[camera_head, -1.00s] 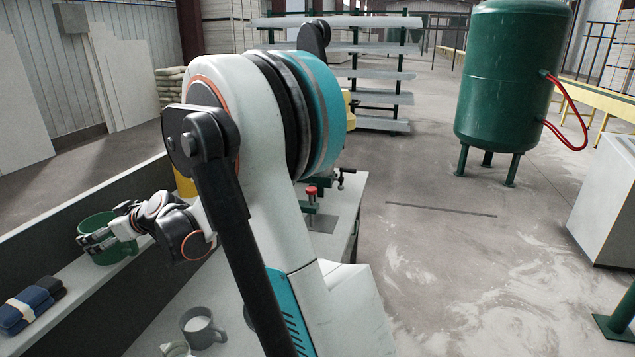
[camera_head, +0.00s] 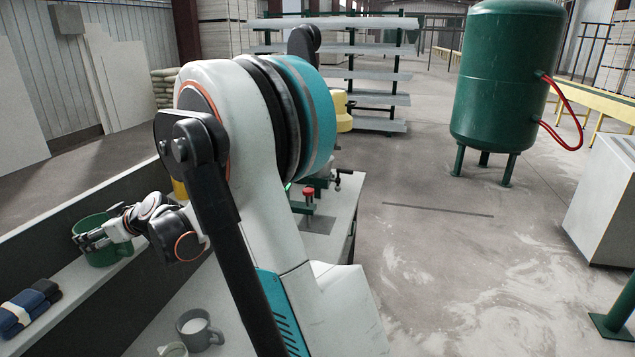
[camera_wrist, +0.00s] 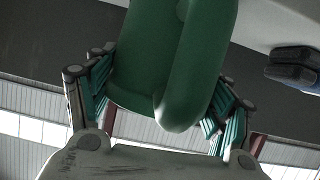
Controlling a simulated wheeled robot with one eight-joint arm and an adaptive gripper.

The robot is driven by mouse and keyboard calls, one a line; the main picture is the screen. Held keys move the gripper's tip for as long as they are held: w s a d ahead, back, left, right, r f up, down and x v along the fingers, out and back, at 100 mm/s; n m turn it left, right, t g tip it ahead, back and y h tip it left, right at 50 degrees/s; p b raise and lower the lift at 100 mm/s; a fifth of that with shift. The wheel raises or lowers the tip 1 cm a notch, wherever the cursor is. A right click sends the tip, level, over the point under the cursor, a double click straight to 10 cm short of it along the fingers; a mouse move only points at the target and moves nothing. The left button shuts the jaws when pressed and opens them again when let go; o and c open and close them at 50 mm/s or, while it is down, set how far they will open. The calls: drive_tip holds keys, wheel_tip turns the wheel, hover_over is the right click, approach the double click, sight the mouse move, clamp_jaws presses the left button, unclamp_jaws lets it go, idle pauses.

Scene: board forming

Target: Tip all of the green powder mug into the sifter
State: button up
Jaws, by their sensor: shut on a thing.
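A green mug (camera_head: 97,254) is at the left, at the back ledge in the head view. My gripper (camera_head: 92,240) is shut on it, with fingers across its side. In the wrist view the green mug (camera_wrist: 165,60) fills the upper middle, its handle toward the camera, between the two finger pads of my gripper (camera_wrist: 160,108). In the head view the mug looks roughly upright; I cannot tell whether it touches the ledge. Its contents are not visible. I cannot make out a sifter; my arm covers much of the bench.
A grey mug (camera_head: 190,335) with white contents stands on the bench, beside a pale cup (camera_head: 172,349) cut by the frame edge. A red-topped clamp (camera_head: 308,200) is at the bench's far end.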

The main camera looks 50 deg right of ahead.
drive_tip(key=shift+r+p, duration=1.15)
drive_tip(key=shift+r, duration=1.25)
